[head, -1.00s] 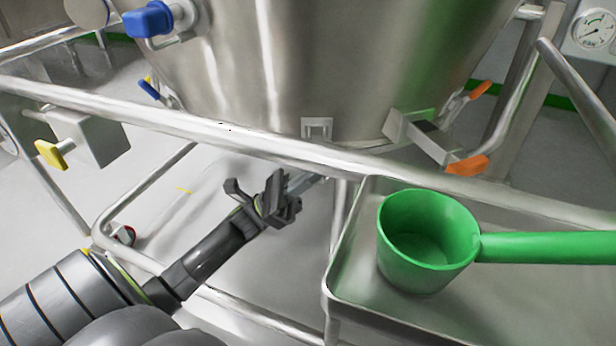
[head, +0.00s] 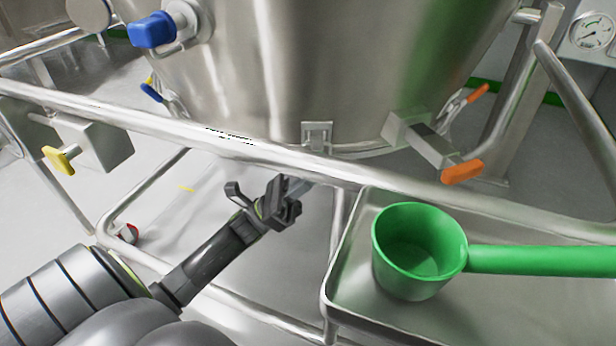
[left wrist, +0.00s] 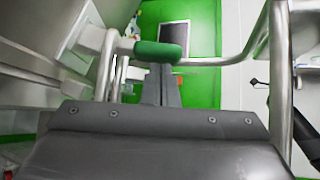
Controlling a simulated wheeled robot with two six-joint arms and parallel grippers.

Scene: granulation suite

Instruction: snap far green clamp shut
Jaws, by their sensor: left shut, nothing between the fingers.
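A green clamp handle (left wrist: 158,50) shows in the left wrist view, just beyond the tips of my left gripper (left wrist: 160,75), which is shut and empty. I cannot tell whether the fingertips touch the handle. In the head view my left gripper (head: 298,190) reaches from the lower left to under the front rail, below the steel vessel (head: 330,70). No green clamp shows in the head view. My right gripper is not in view.
The front rail (head: 390,174) crosses above my left gripper. A green scoop (head: 415,285) sits in a steel tray (head: 350,285) to the right. Clamps with orange (head: 462,172), blue (head: 152,30) and yellow (head: 60,158) handles surround the vessel. Open floor lies beneath.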

